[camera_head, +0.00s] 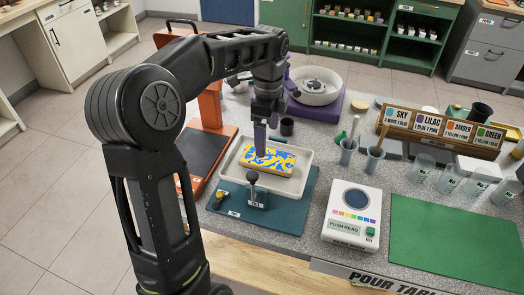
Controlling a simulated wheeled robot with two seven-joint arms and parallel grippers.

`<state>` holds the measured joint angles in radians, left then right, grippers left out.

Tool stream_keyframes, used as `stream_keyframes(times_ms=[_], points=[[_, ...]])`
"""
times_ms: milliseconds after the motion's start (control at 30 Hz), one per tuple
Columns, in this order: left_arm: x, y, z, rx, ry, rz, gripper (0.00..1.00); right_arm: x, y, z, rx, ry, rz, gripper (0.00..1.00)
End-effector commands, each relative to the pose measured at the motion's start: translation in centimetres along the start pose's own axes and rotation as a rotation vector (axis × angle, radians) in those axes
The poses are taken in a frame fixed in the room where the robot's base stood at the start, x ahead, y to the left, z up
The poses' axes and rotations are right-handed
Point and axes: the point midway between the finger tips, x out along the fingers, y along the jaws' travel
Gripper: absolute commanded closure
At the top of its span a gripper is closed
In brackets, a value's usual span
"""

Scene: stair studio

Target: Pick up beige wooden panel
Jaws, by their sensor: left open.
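A rectangular panel (272,161) with a yellow and blue marbled top lies in the white tray (302,183) near the middle of the worktop. Its thin side edge looks pale; no plainly beige panel shows. My left gripper (262,139) comes down from above, pointing at the far left part of the panel. It is open, and a greyish-purple finger hides a little of the panel's far edge. I cannot tell whether the finger touches the panel. My right gripper is not in view.
The tray stands on a teal base with a small black-knobbed lever (254,190) in front. A white reader box (352,213), cups (374,160) and a wooden sign rack (440,130) stand to the right. The green mat (455,240) is clear.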

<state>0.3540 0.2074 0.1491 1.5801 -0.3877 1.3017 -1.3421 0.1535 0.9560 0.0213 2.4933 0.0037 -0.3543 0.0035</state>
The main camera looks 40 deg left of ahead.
Motion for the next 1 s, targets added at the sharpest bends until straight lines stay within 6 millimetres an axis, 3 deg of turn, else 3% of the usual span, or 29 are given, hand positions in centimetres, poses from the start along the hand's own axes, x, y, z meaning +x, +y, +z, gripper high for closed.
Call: stream_keyframes(times_ms=[200,467,800,1000], points=[[0.3,0.0,0.0,-0.001,0.0,0.001,0.09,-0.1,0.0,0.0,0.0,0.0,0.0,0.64],[2.6,0.0,0.0,-0.001,0.0,0.0,0.09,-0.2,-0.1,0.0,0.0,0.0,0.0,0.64],[2.9,-0.1,0.0,-0.002,0.0,0.0,0.09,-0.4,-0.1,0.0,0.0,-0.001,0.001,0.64],[5.2,-0.1,-0.2,-0.002,0.001,0.005,0.09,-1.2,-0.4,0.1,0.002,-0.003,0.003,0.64]])
